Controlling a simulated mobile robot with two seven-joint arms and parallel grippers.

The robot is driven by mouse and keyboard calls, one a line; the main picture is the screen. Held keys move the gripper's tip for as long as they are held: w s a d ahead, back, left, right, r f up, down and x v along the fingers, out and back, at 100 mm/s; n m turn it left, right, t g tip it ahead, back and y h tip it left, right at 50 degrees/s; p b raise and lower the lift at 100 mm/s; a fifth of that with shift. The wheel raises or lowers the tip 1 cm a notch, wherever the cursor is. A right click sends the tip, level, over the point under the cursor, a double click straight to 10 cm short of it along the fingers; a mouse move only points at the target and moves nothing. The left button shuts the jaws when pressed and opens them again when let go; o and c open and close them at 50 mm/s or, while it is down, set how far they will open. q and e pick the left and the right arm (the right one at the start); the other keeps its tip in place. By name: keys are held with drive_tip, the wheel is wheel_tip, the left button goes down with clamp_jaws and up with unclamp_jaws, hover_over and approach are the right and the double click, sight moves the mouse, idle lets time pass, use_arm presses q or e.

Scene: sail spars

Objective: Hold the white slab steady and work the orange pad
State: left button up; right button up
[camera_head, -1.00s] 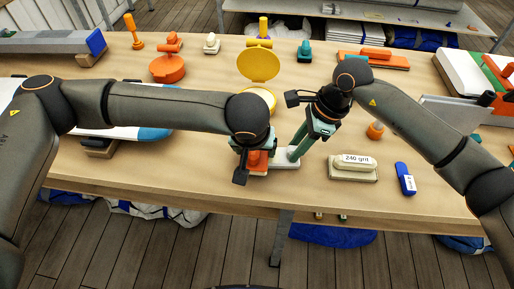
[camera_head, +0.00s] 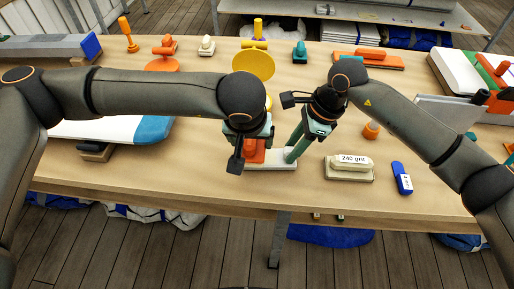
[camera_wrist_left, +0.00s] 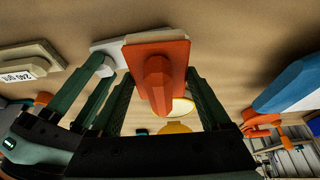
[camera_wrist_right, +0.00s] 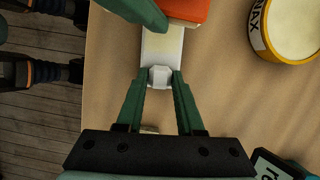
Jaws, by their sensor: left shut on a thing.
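The white slab (camera_head: 284,166) lies flat near the table's front edge, with a pale knob on its right end. The orange pad (camera_head: 256,153) is over the slab's left part. My left gripper (camera_wrist_left: 158,75) is shut on the orange pad, one finger on each side. Whether the pad touches the slab is hidden. The slab also shows in the right wrist view (camera_wrist_right: 160,45). My right gripper (camera_wrist_right: 160,80) has its fingertips on both sides of the slab's knob (camera_wrist_right: 160,77); whether they press on it I cannot tell.
A cream block marked 240 grit (camera_head: 349,168) and a blue item (camera_head: 402,178) lie right of the slab. A yellow tin (camera_wrist_right: 290,30) stands behind it. A white and blue board (camera_head: 110,130) is at left. Bare table lies in front.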

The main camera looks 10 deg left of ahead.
drive_tip(key=o, duration=0.4)
drive_tip(key=shift+o, duration=0.2)
drive_tip(key=v, duration=1.2)
